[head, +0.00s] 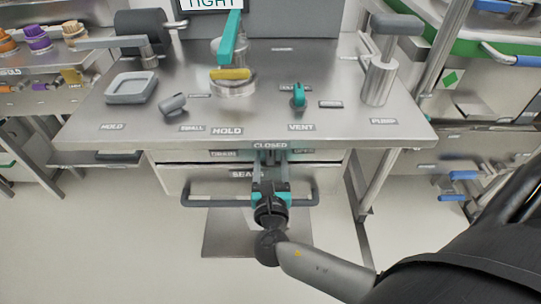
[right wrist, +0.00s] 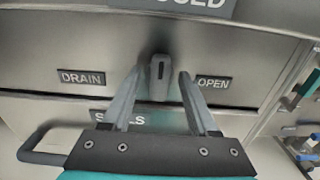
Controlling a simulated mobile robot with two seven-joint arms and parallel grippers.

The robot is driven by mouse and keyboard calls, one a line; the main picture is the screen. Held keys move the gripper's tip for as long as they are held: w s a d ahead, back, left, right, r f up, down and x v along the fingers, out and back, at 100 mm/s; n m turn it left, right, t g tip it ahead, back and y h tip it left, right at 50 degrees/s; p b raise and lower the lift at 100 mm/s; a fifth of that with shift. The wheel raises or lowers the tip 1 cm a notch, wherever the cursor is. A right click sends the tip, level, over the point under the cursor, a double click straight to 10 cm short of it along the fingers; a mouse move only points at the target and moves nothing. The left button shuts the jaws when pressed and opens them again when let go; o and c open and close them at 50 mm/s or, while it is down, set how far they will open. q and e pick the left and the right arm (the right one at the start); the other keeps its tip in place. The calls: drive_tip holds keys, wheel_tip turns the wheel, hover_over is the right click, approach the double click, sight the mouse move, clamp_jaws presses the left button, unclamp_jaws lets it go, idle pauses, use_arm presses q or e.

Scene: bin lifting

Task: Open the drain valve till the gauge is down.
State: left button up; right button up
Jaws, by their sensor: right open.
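The drain valve handle (right wrist: 159,79) is a small grey upright lever with a dark slot, on the front panel between the DRAIN label (right wrist: 82,78) and the OPEN label (right wrist: 213,82). It points up toward the CLOSED label (right wrist: 190,3), which also shows on the table's front edge in the head view (head: 270,146). My right gripper (head: 271,160) is open in front of the panel, its fingers on either side of the handle, with gaps visible. It hides most of the valve in the head view. I cannot make out a gauge. My left gripper is not in view.
The steel bench top (head: 330,130) carries a pump handle (head: 380,80), a teal vent lever (head: 299,96), a round lid with a yellow bar (head: 232,84), and a grey square tray (head: 131,88). A drawer with a bar handle (head: 200,202) lies below the panel.

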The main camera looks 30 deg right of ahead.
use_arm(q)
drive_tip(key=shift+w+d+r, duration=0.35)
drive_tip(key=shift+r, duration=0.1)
use_arm(e)
drive_tip(key=shift+x, duration=1.2)
clamp_jaws()
